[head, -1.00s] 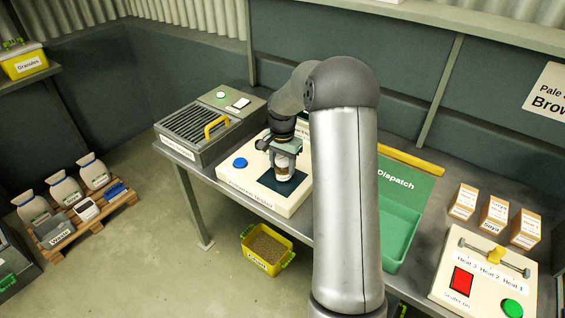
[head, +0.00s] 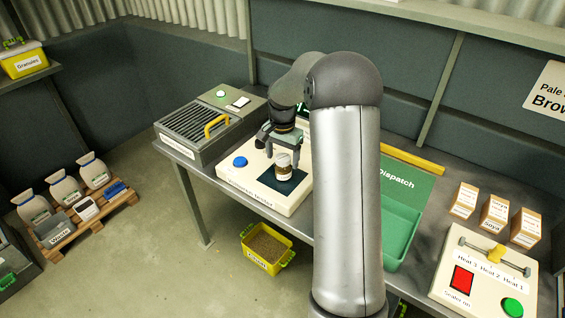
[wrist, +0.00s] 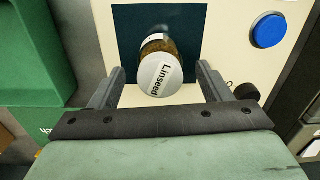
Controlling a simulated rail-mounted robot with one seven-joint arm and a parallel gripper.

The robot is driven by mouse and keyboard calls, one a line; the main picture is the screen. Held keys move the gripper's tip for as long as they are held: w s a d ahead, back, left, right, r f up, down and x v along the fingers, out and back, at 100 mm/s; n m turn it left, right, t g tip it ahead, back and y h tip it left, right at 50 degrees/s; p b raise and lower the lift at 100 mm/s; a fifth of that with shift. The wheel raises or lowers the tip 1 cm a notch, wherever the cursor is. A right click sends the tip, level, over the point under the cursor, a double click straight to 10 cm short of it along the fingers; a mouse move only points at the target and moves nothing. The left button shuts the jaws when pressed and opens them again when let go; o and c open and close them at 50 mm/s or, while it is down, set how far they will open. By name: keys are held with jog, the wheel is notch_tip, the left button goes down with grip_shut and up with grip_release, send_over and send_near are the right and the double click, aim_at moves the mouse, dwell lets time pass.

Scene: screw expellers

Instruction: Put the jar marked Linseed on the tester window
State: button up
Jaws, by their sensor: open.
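The jar marked Linseed (head: 283,165) stands upright on the dark square tester window (head: 293,187) of the cream tester. In the wrist view, its white lid (wrist: 160,75) shows the word Linseed, and the dark window (wrist: 190,22) lies around its base. My gripper (head: 278,147) is just above and behind the jar. Its two fingers are spread wide, and in the wrist view my gripper (wrist: 160,70) shows a gap on both sides of the lid. Nothing is held.
The tester has a blue button (head: 240,162). A grilled machine with a yellow handle (head: 216,126) stands to its left. A green Dispatch tray (head: 400,225) lies to the right of my arm, with several small boxes (head: 494,212) and a sealer (head: 480,275) further right.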

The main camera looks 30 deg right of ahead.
notch_tip(320, 180, up, 9)
jog(key=shift+b, duration=0.3)
jog(key=s+a+r+n, duration=0.3)
jog(key=s+a+n, duration=0.2)
jog(key=s+a, duration=0.7)
jog(key=s+a+f+n, duration=0.2)
jog(key=s+n, duration=0.1)
jog(key=s, duration=0.6)
jog(key=s+a+f+n, duration=0.3)
jog(key=s, duration=0.7)
jog(key=shift+s+f+n, duration=0.15)
jog(key=shift+f+n, duration=0.1)
jog(key=shift+n, duration=0.05)
